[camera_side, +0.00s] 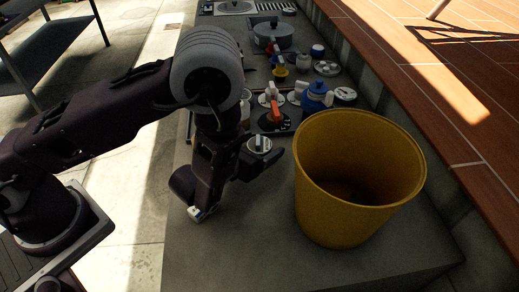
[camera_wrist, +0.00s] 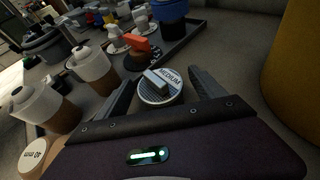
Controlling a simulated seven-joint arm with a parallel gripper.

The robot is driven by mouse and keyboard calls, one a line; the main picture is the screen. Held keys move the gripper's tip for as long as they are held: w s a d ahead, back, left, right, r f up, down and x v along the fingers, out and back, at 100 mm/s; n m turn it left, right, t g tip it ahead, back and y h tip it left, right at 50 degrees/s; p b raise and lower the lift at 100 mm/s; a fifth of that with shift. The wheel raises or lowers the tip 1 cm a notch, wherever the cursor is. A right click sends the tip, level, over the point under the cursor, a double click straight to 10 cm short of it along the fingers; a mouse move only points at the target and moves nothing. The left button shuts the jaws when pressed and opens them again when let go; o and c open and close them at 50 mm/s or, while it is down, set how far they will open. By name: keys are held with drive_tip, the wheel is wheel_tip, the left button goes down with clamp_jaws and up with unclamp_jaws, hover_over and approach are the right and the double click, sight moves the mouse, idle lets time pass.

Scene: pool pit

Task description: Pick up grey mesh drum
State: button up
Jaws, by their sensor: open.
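The grey mesh drum (camera_wrist: 160,88) looks like a short grey cylinder with a raised bar and the word MEDIUM on its round top. In the side view its top (camera_side: 260,143) shows just beyond my gripper. My gripper (camera_side: 263,170) is open and low over the grey counter, left of the yellow bucket. In the wrist view the drum appears between the two dark fingers of my gripper (camera_wrist: 162,98), with a finger on either side. I cannot tell whether either finger touches it. The drum's lower part is hidden.
The large yellow bucket (camera_side: 315,190) stands close on the right. Two brown jars with white lids (camera_wrist: 92,66) and a white disc marked 40 mm (camera_wrist: 35,156) are at left in the wrist view. Behind are an orange-red handle (camera_side: 275,110) and a blue pot (camera_side: 316,92). The front counter (camera_side: 245,250) is clear.

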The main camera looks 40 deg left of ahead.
drive_tip(key=shift+w, duration=0.15)
drive_tip(key=c, duration=1.5)
